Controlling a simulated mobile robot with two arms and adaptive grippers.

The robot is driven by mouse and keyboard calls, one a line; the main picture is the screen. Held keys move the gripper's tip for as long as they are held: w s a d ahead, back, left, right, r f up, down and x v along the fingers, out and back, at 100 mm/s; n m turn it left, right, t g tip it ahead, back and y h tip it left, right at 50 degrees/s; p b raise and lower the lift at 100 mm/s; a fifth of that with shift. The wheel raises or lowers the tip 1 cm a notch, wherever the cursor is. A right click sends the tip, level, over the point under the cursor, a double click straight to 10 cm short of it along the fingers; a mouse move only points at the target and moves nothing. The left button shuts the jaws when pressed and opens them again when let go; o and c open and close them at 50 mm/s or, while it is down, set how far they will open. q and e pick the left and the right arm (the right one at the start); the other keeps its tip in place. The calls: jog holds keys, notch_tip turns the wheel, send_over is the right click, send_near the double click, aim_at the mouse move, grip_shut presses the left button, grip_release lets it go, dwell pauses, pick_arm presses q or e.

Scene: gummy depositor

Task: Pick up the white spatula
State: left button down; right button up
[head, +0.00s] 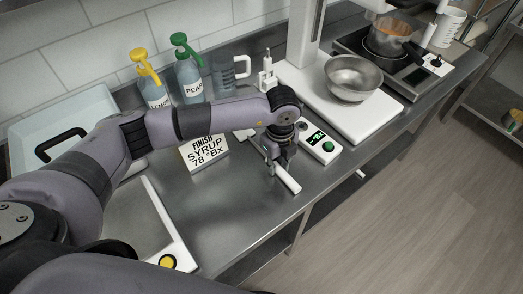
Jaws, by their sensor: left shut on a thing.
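The white spatula (288,180) lies low over the steel counter near its front edge, in the middle of the head view. One white end points toward the front edge, and its middle is hidden by my gripper. My left gripper (271,160) reaches down from above and is shut on the spatula. I cannot tell whether the spatula touches the counter. My right gripper is not in view.
A refractometer-like white device (320,146) sits just right of the gripper. A sign reading "FINISH SYRUP" (205,153) stands to its left. A steel bowl (354,78) is on a white base behind right. Bottles (189,78) and a jug (224,76) line the wall.

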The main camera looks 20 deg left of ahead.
pick_arm(q)
jog(key=shift+r, duration=0.1)
jog(key=shift+r, duration=0.6)
notch_tip(320, 180, up, 19)
jog(key=b, duration=0.4)
jog(key=shift+f, duration=0.15)
